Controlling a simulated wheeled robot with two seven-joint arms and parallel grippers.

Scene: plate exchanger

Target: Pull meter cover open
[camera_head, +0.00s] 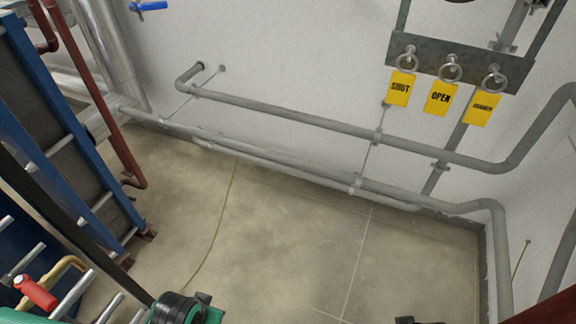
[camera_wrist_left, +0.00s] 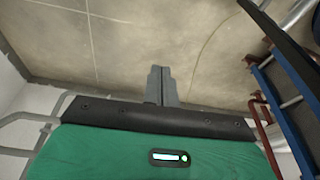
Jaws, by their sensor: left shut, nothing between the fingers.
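No meter cover shows in either view. My left gripper (camera_wrist_left: 161,86) shows in the left wrist view, with its two grey fingers shut together and nothing between them. Its fingers point out over bare floor and touch nothing that I can see. In the head view only a green and black part of my own arm shows at the bottom edge, and its fingers are not visible. My right gripper's fingers are not in view.
Grey pipes (camera_head: 290,116) run along the wall (camera_head: 290,50). Yellow tags (camera_head: 440,98), including SHUT and OPEN, hang from a metal bracket (camera_head: 460,72). A blue-framed plate unit (camera_head: 75,130) and a red-handled valve (camera_head: 36,292) stand left. The middle floor (camera_head: 290,230) is clear.

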